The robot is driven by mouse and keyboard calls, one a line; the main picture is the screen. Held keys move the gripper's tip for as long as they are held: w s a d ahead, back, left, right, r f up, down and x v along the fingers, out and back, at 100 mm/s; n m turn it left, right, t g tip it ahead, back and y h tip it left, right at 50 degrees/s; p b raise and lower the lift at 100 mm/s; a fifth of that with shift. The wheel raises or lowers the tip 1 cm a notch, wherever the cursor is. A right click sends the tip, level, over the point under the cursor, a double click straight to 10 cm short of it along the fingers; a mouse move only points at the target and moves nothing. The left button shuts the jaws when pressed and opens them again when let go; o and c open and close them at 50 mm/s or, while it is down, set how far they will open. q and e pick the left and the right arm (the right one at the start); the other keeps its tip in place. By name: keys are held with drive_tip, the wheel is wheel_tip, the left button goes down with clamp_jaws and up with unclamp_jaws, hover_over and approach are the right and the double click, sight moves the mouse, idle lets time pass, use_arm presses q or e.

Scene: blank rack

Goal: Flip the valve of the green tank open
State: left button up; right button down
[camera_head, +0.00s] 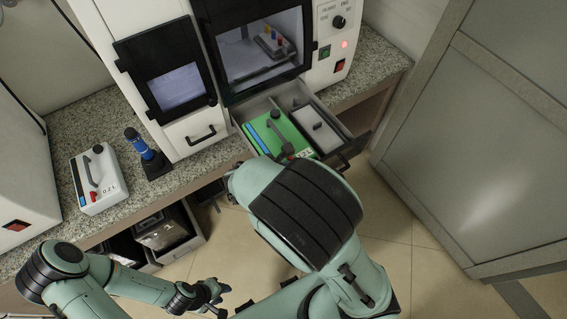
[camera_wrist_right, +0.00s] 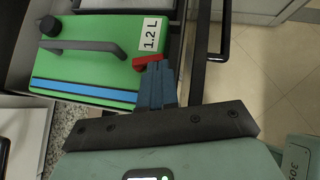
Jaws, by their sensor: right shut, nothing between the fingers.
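The green tank (camera_head: 265,142) lies in an open drawer of the white machine. It has a dark handle, a blue stripe and a 1.2 L label, and also shows in the right wrist view (camera_wrist_right: 110,65). Its red valve lever (camera_wrist_right: 147,62) is at the tank's near edge. My right gripper (camera_wrist_right: 154,68) is shut and empty, its blue fingertips right at the red lever; I cannot tell whether they touch. In the head view my right arm hides most of that gripper. My left gripper (camera_head: 219,295) is open and empty, low at the front, away from the tank.
A white tank (camera_head: 98,180) marked 0.2 L and a blue-and-black tool (camera_head: 140,150) stand on the granite counter. The white machine (camera_head: 185,130) rises behind the drawer (camera_head: 340,125). A dark drawer handle (camera_wrist_right: 226,35) is close to the right fingers. A glazed panel (camera_head: 480,140) stands at right.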

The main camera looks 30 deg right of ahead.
use_arm(q)
drive_tip(key=shift+w, duration=0.15)
use_arm(e)
drive_tip(key=shift+w, duration=0.15)
drive_tip(key=shift+w+a, duration=0.5)
drive_tip(key=shift+w, duration=0.15)
use_arm(q)
drive_tip(key=shift+w+r, duration=0.3)
drive_tip(key=shift+r, duration=0.05)
